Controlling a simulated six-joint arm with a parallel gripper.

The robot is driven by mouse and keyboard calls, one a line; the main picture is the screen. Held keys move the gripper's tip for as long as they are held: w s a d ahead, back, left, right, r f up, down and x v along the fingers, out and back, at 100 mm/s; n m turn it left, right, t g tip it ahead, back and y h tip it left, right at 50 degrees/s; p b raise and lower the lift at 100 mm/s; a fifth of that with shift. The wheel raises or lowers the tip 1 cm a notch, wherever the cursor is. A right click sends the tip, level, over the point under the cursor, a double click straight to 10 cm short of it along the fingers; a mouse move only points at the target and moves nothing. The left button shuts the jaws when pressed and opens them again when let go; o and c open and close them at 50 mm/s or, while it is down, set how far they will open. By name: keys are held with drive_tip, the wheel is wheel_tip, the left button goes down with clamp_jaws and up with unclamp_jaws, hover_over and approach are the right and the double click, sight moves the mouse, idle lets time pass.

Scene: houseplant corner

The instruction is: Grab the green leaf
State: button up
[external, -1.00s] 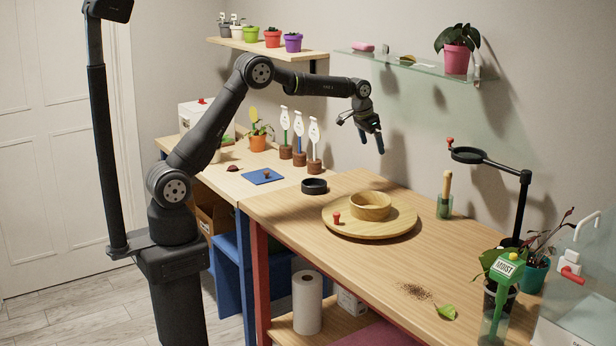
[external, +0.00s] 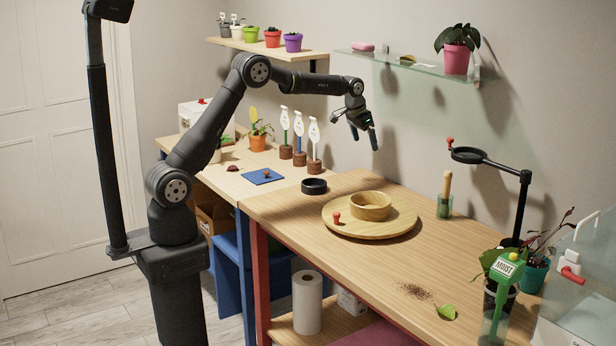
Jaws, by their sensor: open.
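The green leaf (external: 446,312) lies flat on the wooden table (external: 290,221) near its front right edge, beside a small patch of dark soil (external: 415,291). My gripper (external: 364,138) is open and empty. It hangs in the air above the back part of the table, far up and to the left of the leaf, with its fingers pointing down.
A round wooden board (external: 375,230) with a wooden bowl (external: 371,206) and a small red item stands mid-table. A green moisture meter (external: 507,268) and potted plants stand right of the leaf. A black ring stand (external: 525,205) rises behind.

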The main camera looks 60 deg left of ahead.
drive_tip(key=shift+c, duration=0.2)
drive_tip(key=c, duration=0.6)
drive_tip(key=shift+d, duration=0.1)
